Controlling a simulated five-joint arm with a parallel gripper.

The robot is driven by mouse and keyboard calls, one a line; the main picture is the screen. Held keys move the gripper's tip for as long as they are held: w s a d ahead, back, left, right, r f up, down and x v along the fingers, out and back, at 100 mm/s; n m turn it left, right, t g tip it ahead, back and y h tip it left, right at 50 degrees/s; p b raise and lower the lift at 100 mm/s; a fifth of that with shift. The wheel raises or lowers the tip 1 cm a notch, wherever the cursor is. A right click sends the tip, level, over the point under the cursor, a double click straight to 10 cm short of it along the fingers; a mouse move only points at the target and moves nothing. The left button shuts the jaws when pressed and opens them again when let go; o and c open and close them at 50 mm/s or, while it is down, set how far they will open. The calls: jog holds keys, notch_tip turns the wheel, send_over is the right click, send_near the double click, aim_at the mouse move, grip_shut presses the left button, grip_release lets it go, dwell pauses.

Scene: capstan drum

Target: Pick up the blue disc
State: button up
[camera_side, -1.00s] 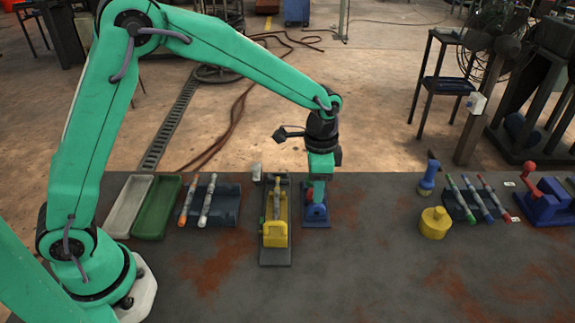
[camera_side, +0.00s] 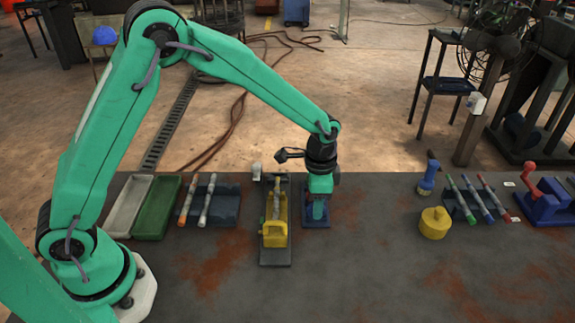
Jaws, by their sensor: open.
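My gripper (camera_side: 318,207) points straight down over a small blue fixture (camera_side: 316,223) near the back middle of the table. Its jaws are open, and the fingers are down at the fixture, covering most of it. I cannot make out the blue disc as a separate shape; the blue at the fingertips may be part of it. Whether the fingers touch anything there is too small to tell.
A yellow device (camera_side: 275,235) on a grey base stands close to the left of my gripper. Further left are a rack (camera_side: 212,208) with two rods and green (camera_side: 157,208) and white trays. A yellow pot (camera_side: 434,223) stands right; the table between is clear.

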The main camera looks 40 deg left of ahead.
grip_shut()
jog(key=shift+r, duration=0.1)
dwell(0.3)
jog(key=shift+r, duration=0.75)
notch_tip(320, 180, up, 2)
jog(key=shift+r, duration=0.2)
jog(key=s+d+r, duration=0.7)
jog(key=s, duration=0.1)
jog(key=shift+s+d, duration=0.35)
jog(key=shift+d, duration=0.05)
jog(key=shift+w+a, duration=0.1)
